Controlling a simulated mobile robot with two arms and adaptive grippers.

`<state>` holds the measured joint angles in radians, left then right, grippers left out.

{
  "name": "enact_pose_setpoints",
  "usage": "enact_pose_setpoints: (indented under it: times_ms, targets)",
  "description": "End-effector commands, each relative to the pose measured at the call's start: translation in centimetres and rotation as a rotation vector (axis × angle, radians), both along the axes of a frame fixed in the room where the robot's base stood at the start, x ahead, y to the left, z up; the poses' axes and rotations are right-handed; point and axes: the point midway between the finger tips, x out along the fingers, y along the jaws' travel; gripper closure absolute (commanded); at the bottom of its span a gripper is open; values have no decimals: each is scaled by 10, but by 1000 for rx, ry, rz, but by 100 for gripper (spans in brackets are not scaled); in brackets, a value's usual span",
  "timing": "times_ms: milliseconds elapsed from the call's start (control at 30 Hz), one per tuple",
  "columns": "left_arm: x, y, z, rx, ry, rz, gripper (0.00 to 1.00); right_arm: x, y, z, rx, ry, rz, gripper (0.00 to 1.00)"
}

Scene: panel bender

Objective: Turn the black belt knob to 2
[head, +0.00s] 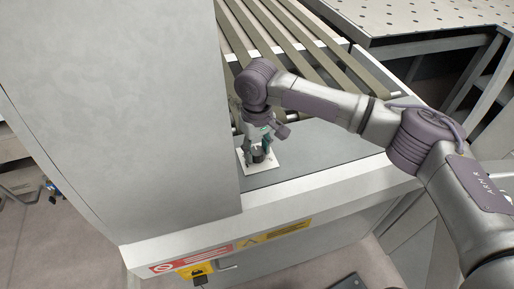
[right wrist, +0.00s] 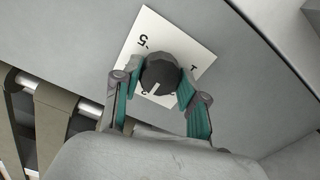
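The black belt knob (right wrist: 160,72) sits on a white dial plate (right wrist: 148,24) in the right wrist view. Its white pointer mark faces the lower edge of the picture, slightly left. A 5 shows at the plate's upper left and what looks like a 1 at its right; the numerals near the pointer are mostly hidden. My right gripper (right wrist: 158,80) has its teal-padded fingers on either side of the knob, with a slight gap showing at the left. In the head view my right gripper (head: 257,150) points down over the plate (head: 264,168). My left gripper is out of view.
A tall grey cabinet (head: 120,100) stands close left of the right gripper. Brown conveyor belts (head: 290,45) run behind it. A perforated table (head: 430,15) is at the back right. Warning labels (head: 190,260) mark the front panel. The grey top right of the plate is clear.

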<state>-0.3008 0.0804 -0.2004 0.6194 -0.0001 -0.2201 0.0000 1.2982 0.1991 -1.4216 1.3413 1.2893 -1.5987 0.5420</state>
Motion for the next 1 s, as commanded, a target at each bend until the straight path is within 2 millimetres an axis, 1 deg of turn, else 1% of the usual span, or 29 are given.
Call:
enact_pose_setpoints:
  times_ms: [33, 133, 167, 367, 567, 767, 1000]
  targets:
    - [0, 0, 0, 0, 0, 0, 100, 0, 0, 0, 0, 0, 0, 74]
    - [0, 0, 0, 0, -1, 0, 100, 0, 0, 0, 0, 0, 0, 91]
    - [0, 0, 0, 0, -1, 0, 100, 0, 0, 0, 0, 0, 0, 93]
    - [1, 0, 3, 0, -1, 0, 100, 0, 0, 1, 0, 0, 15, 93]
    - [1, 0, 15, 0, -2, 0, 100, 0, 0, 3, 0, 2, 87, 93]
    - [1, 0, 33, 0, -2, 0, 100, -1, 0, 4, -1, 4, 233, 93]
    - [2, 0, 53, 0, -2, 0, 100, -1, 0, 4, 1, 4, 458, 93]
